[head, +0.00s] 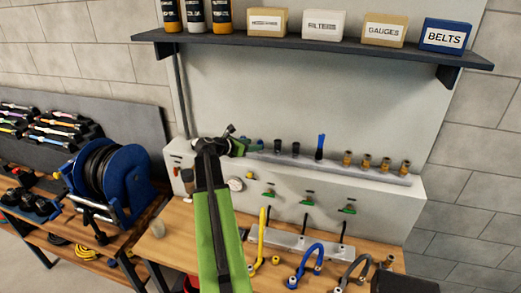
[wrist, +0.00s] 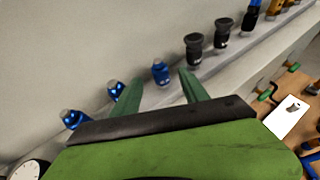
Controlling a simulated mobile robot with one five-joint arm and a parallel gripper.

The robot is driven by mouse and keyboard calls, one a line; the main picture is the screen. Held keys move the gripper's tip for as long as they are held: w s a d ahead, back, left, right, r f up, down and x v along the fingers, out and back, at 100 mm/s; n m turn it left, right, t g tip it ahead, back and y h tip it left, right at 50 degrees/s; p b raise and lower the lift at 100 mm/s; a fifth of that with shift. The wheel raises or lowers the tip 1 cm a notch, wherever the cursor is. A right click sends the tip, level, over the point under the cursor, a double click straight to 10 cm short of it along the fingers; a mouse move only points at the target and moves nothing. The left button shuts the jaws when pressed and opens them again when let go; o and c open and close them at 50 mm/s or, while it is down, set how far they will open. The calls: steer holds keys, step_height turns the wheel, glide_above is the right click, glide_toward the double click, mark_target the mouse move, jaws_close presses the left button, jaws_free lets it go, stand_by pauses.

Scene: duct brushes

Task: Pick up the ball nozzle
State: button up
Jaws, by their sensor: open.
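My gripper (wrist: 160,84) is open, with its two green fingers pointing at the ledge on the wall-side unit. A short blue nozzle (wrist: 160,72) stands on the ledge, seen between the fingertips and slightly beyond them; I cannot tell if they touch it. Two more blue nozzles (wrist: 115,90) (wrist: 72,119) stand to its left. In the head view my gripper (head: 240,146) is at the left end of the ledge and hides the nozzles there. No label marks the ball nozzle, so I cannot tell for certain which one it is.
On the ledge (head: 380,176) to the right stand two black nozzles (head: 277,147) (head: 294,149), a tall blue one (head: 320,147) and several brass ones (head: 366,162). Green-handled valves (head: 308,200) stick out below. A shelf (head: 320,45) with boxes hangs above. A hose reel (head: 105,180) stands left.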

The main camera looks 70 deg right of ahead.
mark_target(260, 143)
steer(key=b+x, duration=0.2)
steer(key=x, duration=0.4)
steer(key=shift+r, duration=0.1)
steer(key=shift+a, duration=0.1)
steer(key=shift+c, duration=0.9)
jaws_close()
